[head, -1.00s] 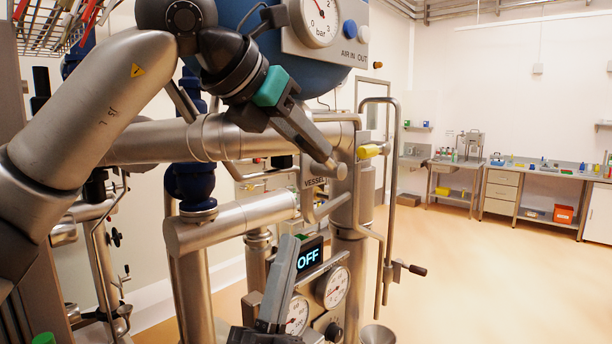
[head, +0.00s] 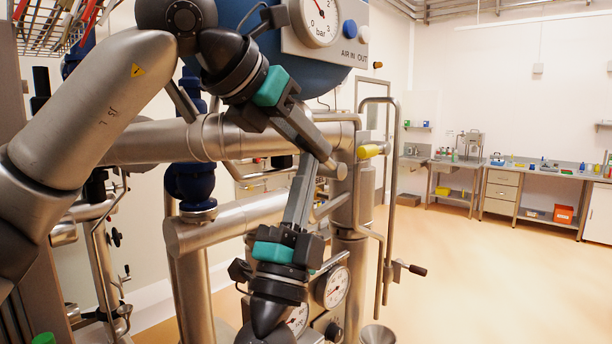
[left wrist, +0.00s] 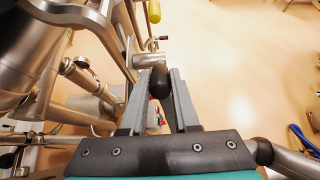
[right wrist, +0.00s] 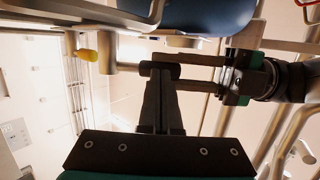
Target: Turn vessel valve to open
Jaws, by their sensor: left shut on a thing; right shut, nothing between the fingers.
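The vessel valve's handle shows in the left wrist view as a black grip (left wrist: 160,82) by a metal cylinder (left wrist: 148,60). It also shows in the right wrist view as a black grip (right wrist: 160,70) on a metal stub. My left gripper (head: 324,157) is shut on this grip, with a finger on each side. In the head view the fingers hide the grip. My right gripper (head: 307,165) comes up from below, shut and empty. Its fingertips (right wrist: 160,80) are close to the grip; I cannot tell if they touch it.
A yellow handle (head: 370,151) sits on the pipework just right of the valve. A blue vessel (head: 240,15) with a pressure gauge (head: 319,20) hangs above. A bent metal tube (head: 391,180) stands at the right. The floor (head: 500,285) beyond is clear.

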